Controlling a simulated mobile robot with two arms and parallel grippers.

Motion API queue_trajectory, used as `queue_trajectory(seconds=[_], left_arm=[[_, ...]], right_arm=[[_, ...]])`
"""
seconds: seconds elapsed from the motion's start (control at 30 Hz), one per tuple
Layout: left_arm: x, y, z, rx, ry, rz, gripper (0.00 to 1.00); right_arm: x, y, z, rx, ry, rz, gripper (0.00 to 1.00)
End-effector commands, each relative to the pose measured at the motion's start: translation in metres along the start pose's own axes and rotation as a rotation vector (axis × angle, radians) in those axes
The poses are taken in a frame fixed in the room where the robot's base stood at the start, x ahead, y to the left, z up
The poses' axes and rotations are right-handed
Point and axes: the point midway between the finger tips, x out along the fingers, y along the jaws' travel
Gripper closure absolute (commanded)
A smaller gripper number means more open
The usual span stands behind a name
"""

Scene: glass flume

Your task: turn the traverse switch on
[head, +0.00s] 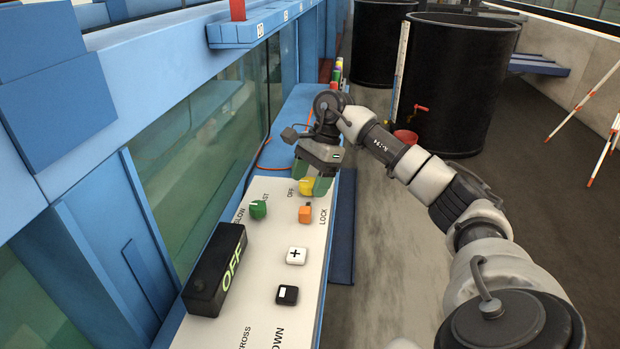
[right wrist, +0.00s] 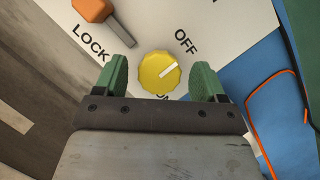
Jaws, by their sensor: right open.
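The traverse switch looks to be the yellow round knob (head: 306,187) at the far end of the white control panel (head: 262,290). In the right wrist view the yellow knob (right wrist: 160,71) has a white pointer line aimed up and right, toward the word OFF. Part of an ON label shows below it, cut off by my gripper. My right gripper (head: 316,183) is over the knob. In the right wrist view its green fingers (right wrist: 160,82) are open, one on each side of the knob, with gaps between. My left gripper is not in view.
An orange lock lever (head: 305,214) sits close to the yellow knob. A green knob (head: 258,209), a plus button (head: 296,255), a black button (head: 287,295) and a black OFF display (head: 216,270) share the panel. Flume glass (head: 205,150) runs along the left.

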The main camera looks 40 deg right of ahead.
Motion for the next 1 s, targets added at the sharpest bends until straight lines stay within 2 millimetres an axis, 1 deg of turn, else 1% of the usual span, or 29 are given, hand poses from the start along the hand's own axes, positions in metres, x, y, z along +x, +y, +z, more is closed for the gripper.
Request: queue_trajectory(seconds=[0.1,0.13,0.43,0.77,1.0], left_arm=[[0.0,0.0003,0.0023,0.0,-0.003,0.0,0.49],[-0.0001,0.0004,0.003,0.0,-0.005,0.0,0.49],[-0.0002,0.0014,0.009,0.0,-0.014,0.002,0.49],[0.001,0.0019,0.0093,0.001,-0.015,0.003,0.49],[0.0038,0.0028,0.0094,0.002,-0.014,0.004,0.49]], right_arm=[[-0.0001,0.0,0.0,0.0,0.0,0.0,0.29],[-0.0002,0.0,0.0,0.0,0.0,0.0,0.32],[-0.0004,0.0,0.0,0.0,0.0,0.0,0.78],[-0.0005,0.0004,-0.0006,0.043,0.001,-0.019,0.79],[-0.0004,0.0011,-0.0009,0.178,0.002,-0.075,0.79]])
